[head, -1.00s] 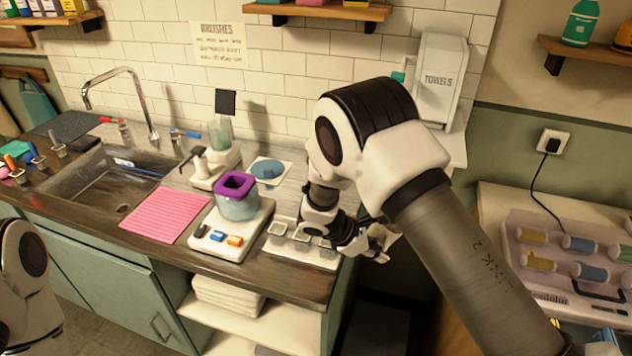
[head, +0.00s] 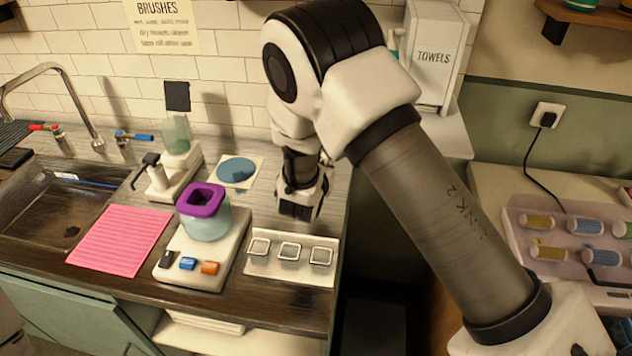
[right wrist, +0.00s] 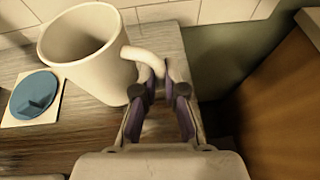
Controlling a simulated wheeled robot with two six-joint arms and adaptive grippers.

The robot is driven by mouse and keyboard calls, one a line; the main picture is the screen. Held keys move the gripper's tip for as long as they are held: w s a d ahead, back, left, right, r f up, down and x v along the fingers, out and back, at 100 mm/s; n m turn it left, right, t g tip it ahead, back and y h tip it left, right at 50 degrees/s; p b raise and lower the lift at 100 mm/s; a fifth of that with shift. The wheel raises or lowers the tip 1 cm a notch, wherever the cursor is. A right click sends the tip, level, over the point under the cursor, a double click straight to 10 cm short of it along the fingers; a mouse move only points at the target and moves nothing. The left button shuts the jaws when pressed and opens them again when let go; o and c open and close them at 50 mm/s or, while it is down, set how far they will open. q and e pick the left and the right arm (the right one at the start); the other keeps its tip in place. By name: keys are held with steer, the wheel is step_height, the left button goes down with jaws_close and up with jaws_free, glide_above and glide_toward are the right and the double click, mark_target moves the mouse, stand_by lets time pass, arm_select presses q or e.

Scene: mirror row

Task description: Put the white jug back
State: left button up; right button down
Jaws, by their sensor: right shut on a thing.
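The white jug (right wrist: 85,55) shows in the right wrist view, upright or nearly so, with its handle toward my right gripper (right wrist: 165,95). The gripper's purple-padded fingers are shut on the handle. The jug is over the back right part of the counter, near the tiled wall; I cannot tell whether it touches the counter. In the head view my right gripper (head: 302,200) is at the counter's right end, its fingertips and the jug hidden behind my own arm. My left gripper is out of view.
A blue disc on a pale square (head: 237,170) lies left of my gripper. In front are a white holder with three square frames (head: 290,270) and a scale-like base (head: 180,250) bearing a purple-rimmed container (head: 205,220). A pink mat (head: 120,240) lies by the sink. A towel dispenser (head: 432,55) hangs behind.

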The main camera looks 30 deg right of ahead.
step_height(320, 180, down, 5)
steer(key=shift+w+f+p, duration=0.1)
steer(key=shift+f+p, duration=0.1)
steer(key=shift+p, duration=0.25)
steer(key=shift+f, duration=0.15)
steer(key=shift+f+b, duration=0.2)
steer(key=shift+b, duration=0.15)
steer(key=c, duration=1.2)
jaws_free()
steer(key=shift+c, duration=0.2)
steer(key=shift+r, duration=0.1)
